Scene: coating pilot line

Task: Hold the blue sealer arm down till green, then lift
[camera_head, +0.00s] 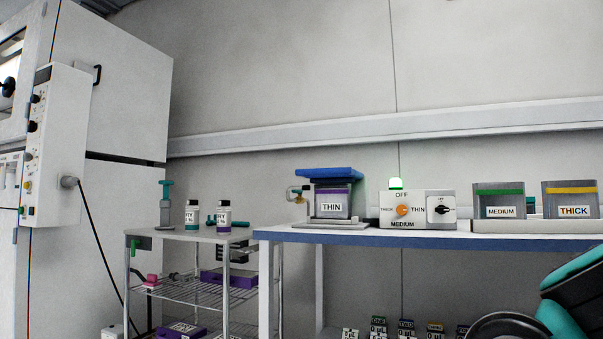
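The blue sealer arm (330,174) lies nearly flat just above a tub labelled THIN (333,205) on the blue-edged bench; I cannot tell whether it presses on the tub. A lamp (396,183) on the white control box (418,210) glows pale green. The box has an orange knob (403,210) among OFF, THICK, THIN and MEDIUM marks, and a black switch (441,210). Part of my teal and black arm shows at the lower right, apart from the sealer. My gripper does not show.
Tubs labelled MEDIUM (499,203) and THICK (571,201) stand in a tray right of the box. A wire cart (200,237) with two bottles stands left of the bench (360,239). A white cabinet (120,90) fills the far left. Small labelled items stand below the bench.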

